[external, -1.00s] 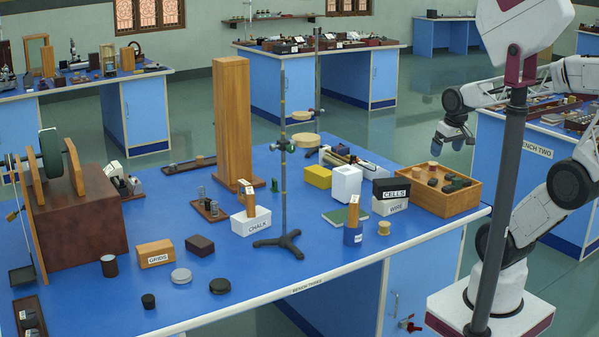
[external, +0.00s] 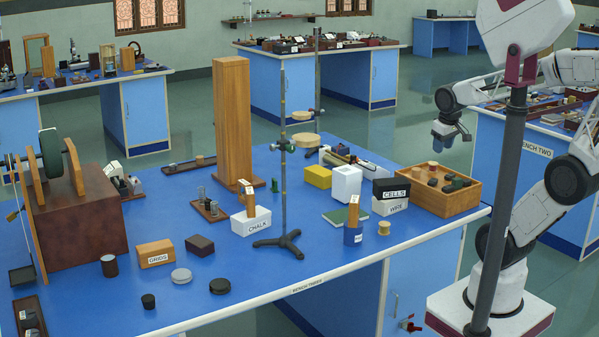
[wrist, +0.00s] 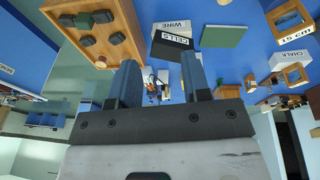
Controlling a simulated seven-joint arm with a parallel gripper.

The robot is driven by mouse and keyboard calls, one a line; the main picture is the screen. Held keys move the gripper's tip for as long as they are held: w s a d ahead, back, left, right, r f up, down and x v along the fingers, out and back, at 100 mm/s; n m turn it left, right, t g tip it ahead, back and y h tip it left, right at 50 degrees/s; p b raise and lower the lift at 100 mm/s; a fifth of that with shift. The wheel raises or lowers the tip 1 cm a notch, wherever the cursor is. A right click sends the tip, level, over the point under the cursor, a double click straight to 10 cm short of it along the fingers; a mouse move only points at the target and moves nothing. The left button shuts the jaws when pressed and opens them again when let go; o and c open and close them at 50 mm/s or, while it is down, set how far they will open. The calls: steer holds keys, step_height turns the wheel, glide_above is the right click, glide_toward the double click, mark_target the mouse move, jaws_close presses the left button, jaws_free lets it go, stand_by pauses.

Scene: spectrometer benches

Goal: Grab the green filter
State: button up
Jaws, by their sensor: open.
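No piece is plainly marked as the green filter. A flat green square (external: 345,217) lies on the blue bench left of the WIRE box; it also shows in the wrist view (wrist: 222,36). I cannot tell which is the filter. My gripper (external: 447,136) hangs in the air beyond and above the tray, apart from everything. In the wrist view its two fingers (wrist: 160,85) are spread with nothing held between them.
The CELLS box (external: 391,188) sits on the WIRE box (external: 390,206) beside the tray.

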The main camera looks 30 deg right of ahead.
steer(key=w+d+n+t+h, duration=0.1)
steer(key=w+n+h, duration=0.55)
steer(key=w, duration=1.35)
steer(key=n+t+y, duration=0.2)
steer(key=n+t, duration=0.7)
steer(key=n, duration=1.3)
glide_above(276, 182)
steer(key=s+d, duration=0.6)
steer(key=s, duration=0.1)
step_height(276, 182, down, 21)
steer(key=w+a+f+n, duration=0.1)
steer(key=a+f, duration=0.1)
steer(key=w+a+f+n+y, duration=0.1)
steer(key=a+f, duration=0.1)
steer(key=w+a+f+n+y, duration=0.1)
steer(key=a+f+n, duration=0.1)
steer(key=shift+w+a+f+t, duration=0.1)
steer(key=shift+a+f+t, duration=0.15)
steer(key=shift+a+t, duration=0.1)
steer(key=shift+x, duration=1.25)
